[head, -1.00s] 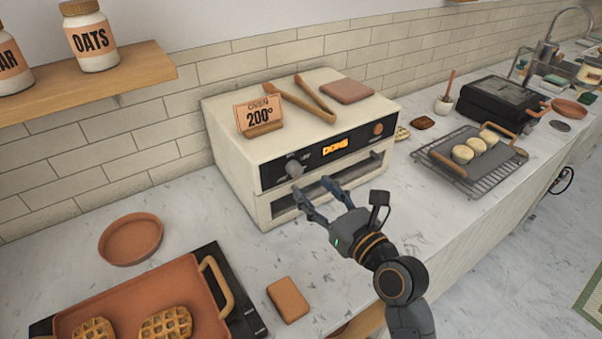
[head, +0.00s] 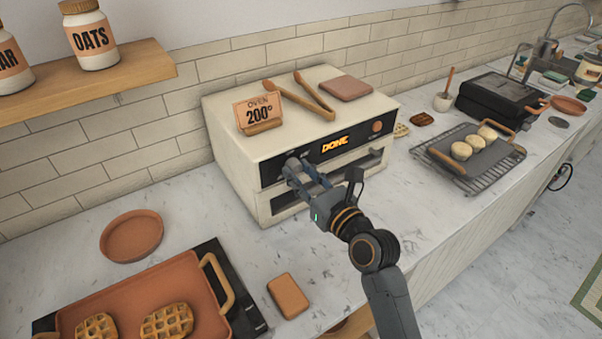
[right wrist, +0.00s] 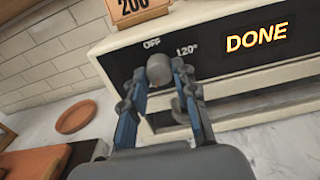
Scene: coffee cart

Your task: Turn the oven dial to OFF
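The cream oven (head: 235,152) stands on the counter against the tiled wall, with an orange "DONE" display (head: 338,146) on its black front panel. It also shows in the right wrist view (right wrist: 115,45). The round grey dial (right wrist: 160,68) is at the panel's left end, with "OFF" printed above it and "120°" to its upper right. Its pointer mark cannot be made out. My right gripper (right wrist: 159,73) is open, its fingertips on either side of the dial; a narrow gap shows on the left. In the head view my right gripper (head: 297,170) largely covers the dial. My left gripper is out of view.
A tray of waffles (head: 130,300) is at front left. A cooling rack (head: 490,175) with buns is to the right. A shelf (head: 120,75) hangs upper left.

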